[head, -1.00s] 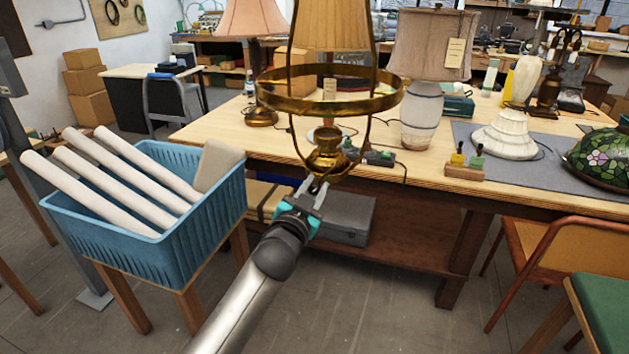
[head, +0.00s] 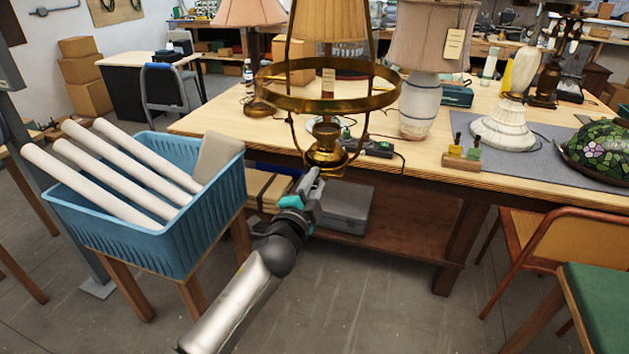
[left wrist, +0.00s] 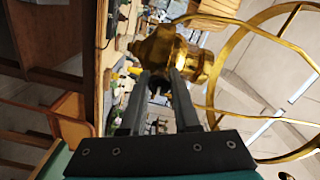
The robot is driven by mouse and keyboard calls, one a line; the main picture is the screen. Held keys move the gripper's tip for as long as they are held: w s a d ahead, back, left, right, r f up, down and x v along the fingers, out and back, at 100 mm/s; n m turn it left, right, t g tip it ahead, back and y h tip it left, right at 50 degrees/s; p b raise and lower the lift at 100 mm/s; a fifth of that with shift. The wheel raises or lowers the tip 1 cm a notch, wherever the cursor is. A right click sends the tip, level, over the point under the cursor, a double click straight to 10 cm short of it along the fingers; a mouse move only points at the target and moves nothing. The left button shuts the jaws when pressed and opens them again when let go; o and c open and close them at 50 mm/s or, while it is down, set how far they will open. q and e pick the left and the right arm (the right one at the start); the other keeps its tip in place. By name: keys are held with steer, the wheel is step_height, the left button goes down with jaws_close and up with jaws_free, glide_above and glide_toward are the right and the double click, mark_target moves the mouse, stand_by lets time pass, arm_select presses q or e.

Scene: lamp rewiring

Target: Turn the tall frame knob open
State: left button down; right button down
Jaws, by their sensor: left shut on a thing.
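The tall brass frame lamp (head: 327,97) has a wide ring and a pleated shade, and its brass body (head: 325,149) is low in the frame at the table's front edge. My left gripper (head: 315,174) reaches up to the underside of this body. In the left wrist view, the two dark fingers (left wrist: 162,82) point at the brass body (left wrist: 180,52), with a small dark part between their tips. The jaws are shut on what appears to be the knob, which the fingers mostly hide. My right gripper is not in view.
A blue basket (head: 140,235) with white rolls stands on a stool left of my arm. The wooden workbench (head: 400,168) carries other lamps behind and to the right. A grey case (head: 345,208) lies on its lower shelf. An orange chair (head: 545,245) is at the right.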

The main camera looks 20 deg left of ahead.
arm_select(q)
steer(key=shift+m, duration=0.5)
steer(key=c, duration=0.6)
jaws_free()
steer(key=shift+c, duration=0.2)
steer(key=s, duration=1.5)
steer(key=shift+s+a, duration=0.15)
steer(key=shift+a, duration=0.1)
